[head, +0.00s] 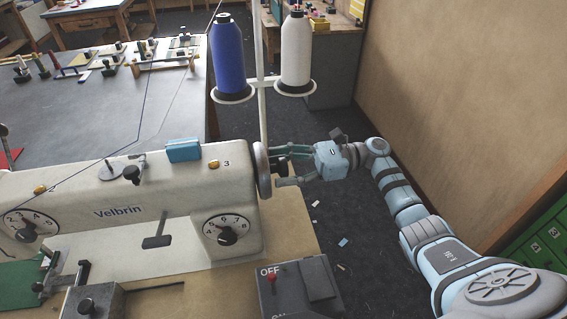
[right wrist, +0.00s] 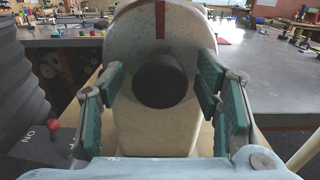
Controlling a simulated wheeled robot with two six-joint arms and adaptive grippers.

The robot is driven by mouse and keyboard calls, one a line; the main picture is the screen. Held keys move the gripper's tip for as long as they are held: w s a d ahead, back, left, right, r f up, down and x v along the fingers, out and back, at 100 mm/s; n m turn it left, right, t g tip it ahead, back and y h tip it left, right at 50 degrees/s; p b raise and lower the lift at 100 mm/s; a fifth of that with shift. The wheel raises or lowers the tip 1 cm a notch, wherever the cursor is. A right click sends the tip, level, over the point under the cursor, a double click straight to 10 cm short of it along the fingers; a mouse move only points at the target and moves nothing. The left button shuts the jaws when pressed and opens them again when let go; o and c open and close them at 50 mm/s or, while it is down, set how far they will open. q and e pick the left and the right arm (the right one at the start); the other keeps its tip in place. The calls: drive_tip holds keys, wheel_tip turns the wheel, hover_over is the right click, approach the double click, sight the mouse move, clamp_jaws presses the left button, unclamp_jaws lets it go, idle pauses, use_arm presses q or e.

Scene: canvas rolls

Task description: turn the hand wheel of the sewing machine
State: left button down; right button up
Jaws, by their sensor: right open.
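The sewing machine (head: 130,215), cream-coloured and marked Velbrin, stands on a table in the head view. Its hand wheel (head: 261,172) is a pale disc on the machine's right end, seen nearly edge-on. In the right wrist view the wheel shows face-on, with a red mark (right wrist: 160,18) at its top and a dark round hub (right wrist: 160,81) at its centre. My right gripper (head: 282,166) is open in front of the wheel. In the right wrist view its green finger pads stand left and right of the hub; whether they touch the wheel I cannot tell. My left gripper is out of view.
A blue thread cone (head: 227,58) and a white one (head: 296,50) stand on a stand behind the wheel. A grey switch box (head: 298,290) marked OFF, with a red lever, sits below my right gripper. A wall (head: 455,100) rises at right.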

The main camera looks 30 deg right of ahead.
drive_tip(key=shift+c, duration=0.4)
drive_tip(key=c, duration=1.1)
